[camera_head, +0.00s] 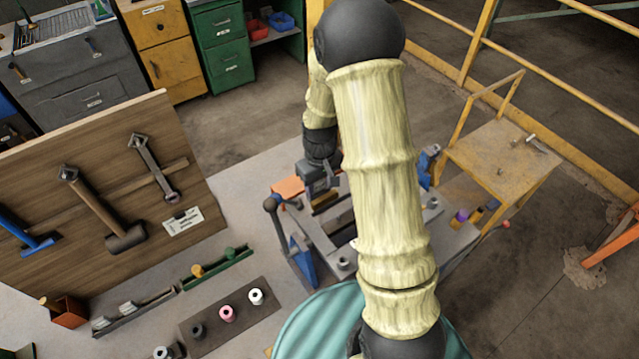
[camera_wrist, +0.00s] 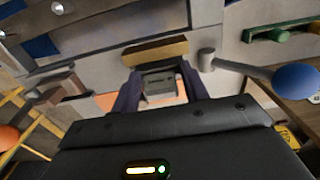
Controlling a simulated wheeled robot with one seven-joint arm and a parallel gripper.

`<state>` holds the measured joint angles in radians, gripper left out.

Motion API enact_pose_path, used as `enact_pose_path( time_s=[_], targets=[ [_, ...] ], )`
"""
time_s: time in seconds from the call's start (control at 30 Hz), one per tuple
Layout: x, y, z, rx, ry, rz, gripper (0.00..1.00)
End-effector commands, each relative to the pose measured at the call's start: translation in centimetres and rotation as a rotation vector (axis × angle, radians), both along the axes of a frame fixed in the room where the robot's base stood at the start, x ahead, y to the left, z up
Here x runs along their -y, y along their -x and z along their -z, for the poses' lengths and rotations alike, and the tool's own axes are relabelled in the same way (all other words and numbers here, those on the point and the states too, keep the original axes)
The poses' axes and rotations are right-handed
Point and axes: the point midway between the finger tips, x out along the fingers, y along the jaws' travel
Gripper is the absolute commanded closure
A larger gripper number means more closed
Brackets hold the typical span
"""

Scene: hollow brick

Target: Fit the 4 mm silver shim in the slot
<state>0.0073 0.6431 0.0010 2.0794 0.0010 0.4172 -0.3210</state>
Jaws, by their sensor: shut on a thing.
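My gripper (camera_wrist: 160,92) is shut on a grey block (camera_wrist: 159,84) with a dark mark on its face, seen between the two dark fingers in the wrist view. I cannot tell whether this block is the silver shim or carries it. In the head view my gripper (camera_head: 320,186) is low over the far left part of a grey metal fixture (camera_head: 318,240). A brass-coloured bar (camera_wrist: 155,51) lies just beyond the fingertips in the wrist view. The fixture has a long dark opening, partly hidden by my arm. I cannot make out the shim's slot.
A ball-ended lever (camera_head: 271,204) stands at the fixture's left; its blue ball (camera_wrist: 297,80) is close right in the wrist view. A green rail (camera_head: 216,268) with knobs and a dark plate (camera_head: 226,313) with bushings lie front left. A tool board (camera_head: 100,195) stands left.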

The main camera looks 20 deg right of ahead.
Motion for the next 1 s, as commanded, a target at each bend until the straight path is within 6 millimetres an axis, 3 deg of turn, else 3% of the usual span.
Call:
enact_pose_path(
  time_s=[0.03, 0.13, 0.57, 0.77, 1.0],
  targets=[
    [0.1, 0.1, 0.1, -0.002, 0.001, 0.001, 0.50],
    [0.1, 0.1, 0.0, -0.002, 0.001, 0.002, 0.30],
    [0.0, 0.0, -0.5, 0.001, 0.000, -0.001, 0.30],
    [0.0, -0.1, -2.8, 0.004, 0.000, 0.000, 0.30],
    [0.0, -0.1, -7.1, 0.004, 0.001, 0.000, 0.30]
  ],
)
